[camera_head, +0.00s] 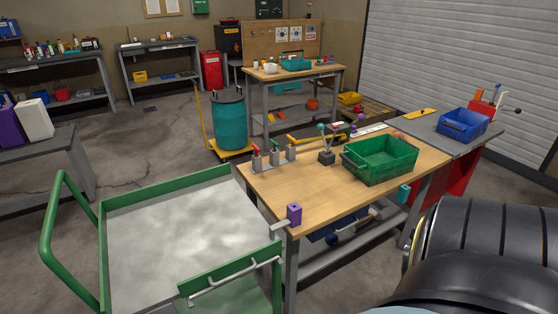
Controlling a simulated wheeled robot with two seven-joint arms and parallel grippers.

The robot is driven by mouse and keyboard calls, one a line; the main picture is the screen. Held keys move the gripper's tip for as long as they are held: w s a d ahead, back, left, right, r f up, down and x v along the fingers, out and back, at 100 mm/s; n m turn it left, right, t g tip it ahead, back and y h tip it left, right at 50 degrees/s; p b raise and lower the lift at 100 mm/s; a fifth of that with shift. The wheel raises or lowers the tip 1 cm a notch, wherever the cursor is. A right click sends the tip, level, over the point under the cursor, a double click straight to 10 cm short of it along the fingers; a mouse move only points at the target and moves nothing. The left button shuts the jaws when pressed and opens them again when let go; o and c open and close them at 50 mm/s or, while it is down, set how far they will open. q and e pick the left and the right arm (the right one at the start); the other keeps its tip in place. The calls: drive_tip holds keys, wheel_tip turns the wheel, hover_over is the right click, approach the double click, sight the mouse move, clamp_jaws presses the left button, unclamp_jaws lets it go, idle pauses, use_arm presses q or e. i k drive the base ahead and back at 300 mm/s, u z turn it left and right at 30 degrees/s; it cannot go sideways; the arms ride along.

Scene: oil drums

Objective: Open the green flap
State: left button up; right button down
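A green panel with a silver bar handle (235,280) stands along the near right side of a green-rimmed cart (150,190); it looks like the green flap. It stands upright, and its lower part runs out of the bottom of the picture. The cart has a pale, smudged top and a green tube push handle (52,235) on its left. Neither of my grippers shows in the head view, and nothing visible touches the panel.
A wooden workbench (330,200) stands right of the cart, with a green bin (380,158) and several small levers (275,152). A purple block (294,214) sticks out at its near edge. A large black ridged shape (490,255) fills the lower right. Floor is open left of the cart.

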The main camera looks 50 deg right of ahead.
sight(210, 280)
drive_tip(key=z, duration=2.45)
drive_tip(key=i, duration=0.7)
drive_tip(key=u, duration=2.25)
